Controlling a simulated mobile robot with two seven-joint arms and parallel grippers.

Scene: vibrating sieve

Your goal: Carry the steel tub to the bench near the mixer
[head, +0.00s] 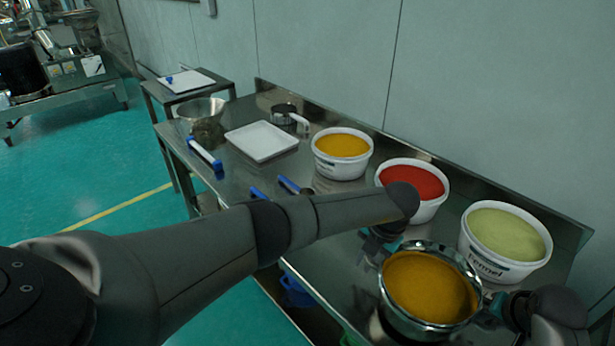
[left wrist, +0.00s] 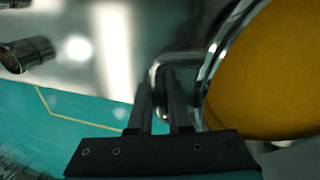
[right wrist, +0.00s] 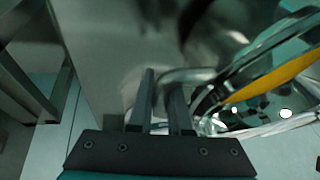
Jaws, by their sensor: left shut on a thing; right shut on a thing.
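The steel tub (head: 389,302) is round, shiny and full of orange-yellow powder, at the lower right of the head view. My left gripper (head: 378,247) is shut on its handle on the far left side. The left wrist view shows that handle (left wrist: 158,68) between the fingers (left wrist: 165,85). My right gripper (head: 497,306) is shut on the opposite handle, which shows in the right wrist view (right wrist: 190,73) between the fingers (right wrist: 160,85). The tub looks level; I cannot tell whether it touches the bench. The steel bench (head: 330,240) runs along the wall.
White tubs of yellow (head: 341,168), red (head: 428,210) and pale green (head: 500,262) powder stand along the back of the bench. A white tray (head: 262,142), a steel bowl (head: 202,112) and blue-handled tools (head: 205,153) lie further left. A smaller bench (head: 150,88) and a machine (head: 62,72) stand beyond.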

